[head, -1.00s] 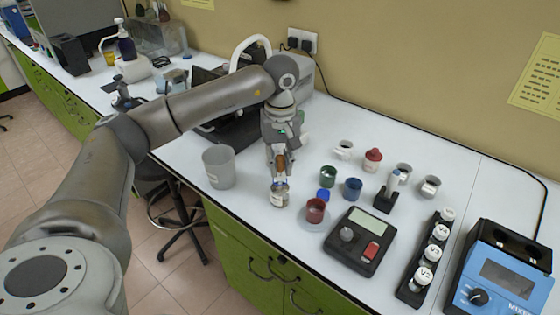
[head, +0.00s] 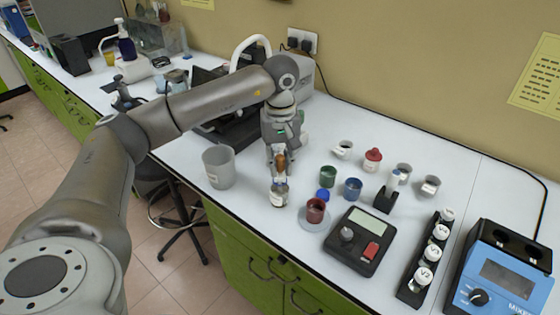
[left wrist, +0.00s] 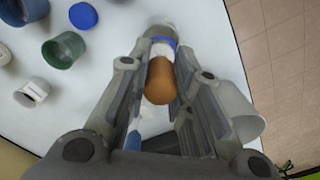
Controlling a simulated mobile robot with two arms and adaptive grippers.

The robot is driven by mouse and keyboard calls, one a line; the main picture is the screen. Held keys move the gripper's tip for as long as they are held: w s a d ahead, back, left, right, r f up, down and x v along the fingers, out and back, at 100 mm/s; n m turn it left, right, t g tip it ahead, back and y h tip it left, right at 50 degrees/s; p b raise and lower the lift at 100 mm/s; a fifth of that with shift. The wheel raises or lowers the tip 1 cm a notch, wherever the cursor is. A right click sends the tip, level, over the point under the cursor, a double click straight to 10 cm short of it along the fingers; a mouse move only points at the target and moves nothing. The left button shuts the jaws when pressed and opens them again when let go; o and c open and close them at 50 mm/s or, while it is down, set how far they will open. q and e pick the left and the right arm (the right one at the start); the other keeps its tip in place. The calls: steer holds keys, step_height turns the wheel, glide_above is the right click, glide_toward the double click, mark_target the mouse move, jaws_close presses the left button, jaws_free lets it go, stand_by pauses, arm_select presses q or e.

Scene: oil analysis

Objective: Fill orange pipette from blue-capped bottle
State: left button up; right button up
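My left gripper (head: 280,163) points down over the bench. It is shut on the orange pipette (head: 281,161), with the fingers on both sides of its orange bulb (left wrist: 158,84) in the left wrist view. A small open clear bottle (head: 279,193) stands upright directly below, and the pipette's lower end reaches its mouth. How deep the tip sits in the bottle is hidden. The bottle also shows past the bulb in the left wrist view (left wrist: 160,33). A blue cap (head: 323,195) lies on the bench, right of the bottle. My right gripper is not in view.
A grey beaker (head: 218,168) stands left of the bottle. A red cup (head: 315,211) on a saucer, a scale (head: 360,240), green (head: 328,176) and blue (head: 352,189) cups are to the right. A vial rack (head: 412,290) and mixer (head: 503,275) stand farther right.

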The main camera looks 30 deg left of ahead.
arm_select(q)
steer(key=shift+r+p, duration=3.25)
steer(key=shift+r, duration=1.75)
